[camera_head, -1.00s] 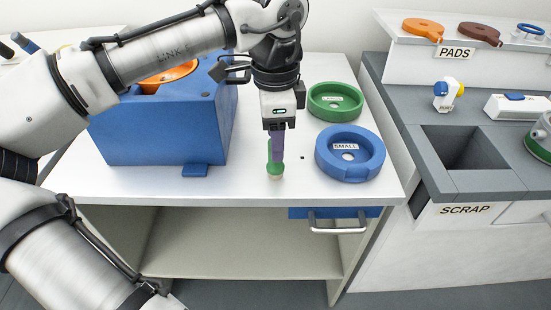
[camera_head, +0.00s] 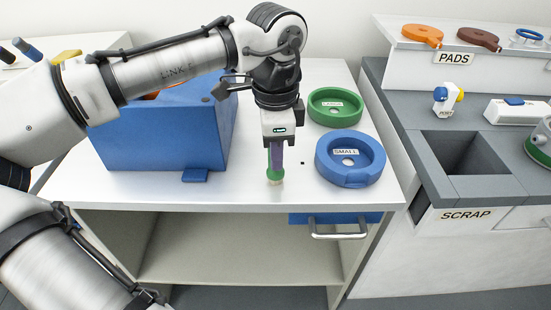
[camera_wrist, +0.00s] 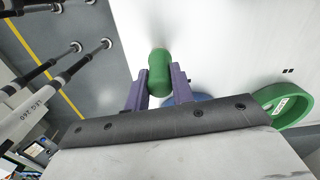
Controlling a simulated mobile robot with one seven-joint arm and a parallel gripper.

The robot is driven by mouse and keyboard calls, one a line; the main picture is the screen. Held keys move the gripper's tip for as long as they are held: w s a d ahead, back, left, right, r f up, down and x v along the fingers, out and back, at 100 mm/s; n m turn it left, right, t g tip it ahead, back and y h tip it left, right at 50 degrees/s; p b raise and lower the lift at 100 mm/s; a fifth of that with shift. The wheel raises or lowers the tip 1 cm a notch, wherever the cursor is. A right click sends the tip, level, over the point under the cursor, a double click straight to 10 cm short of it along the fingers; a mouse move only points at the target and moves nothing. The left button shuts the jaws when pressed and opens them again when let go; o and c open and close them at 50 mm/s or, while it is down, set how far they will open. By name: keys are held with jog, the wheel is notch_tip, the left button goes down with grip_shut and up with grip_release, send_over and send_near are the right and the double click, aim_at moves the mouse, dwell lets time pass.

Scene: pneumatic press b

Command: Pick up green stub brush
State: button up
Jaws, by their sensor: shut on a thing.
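The green stub brush (camera_head: 274,174) is upright near the front edge of the white worktop, with its pale end pointing down at the surface. My gripper (camera_head: 275,160) points straight down over it and is shut on its upper part, with purple fingers on both sides. In the wrist view the green brush (camera_wrist: 159,72) sits between the two purple fingers of my gripper (camera_wrist: 158,84). The held part is partly hidden by the fingers. I cannot tell for sure whether the pale end touches the worktop.
A blue ring dish marked SMALL (camera_head: 350,172) stands close to the right, with a green ring dish (camera_head: 336,122) behind it. A large blue box (camera_head: 160,135) is to the left. The worktop's front edge (camera_head: 240,206) is close. The scrap opening (camera_head: 465,153) lies farther right.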

notch_tip(320, 180, up, 20)
jog(key=p, duration=0.2)
jog(key=shift+p, duration=0.35)
jog(key=o, duration=0.4)
grip_shut()
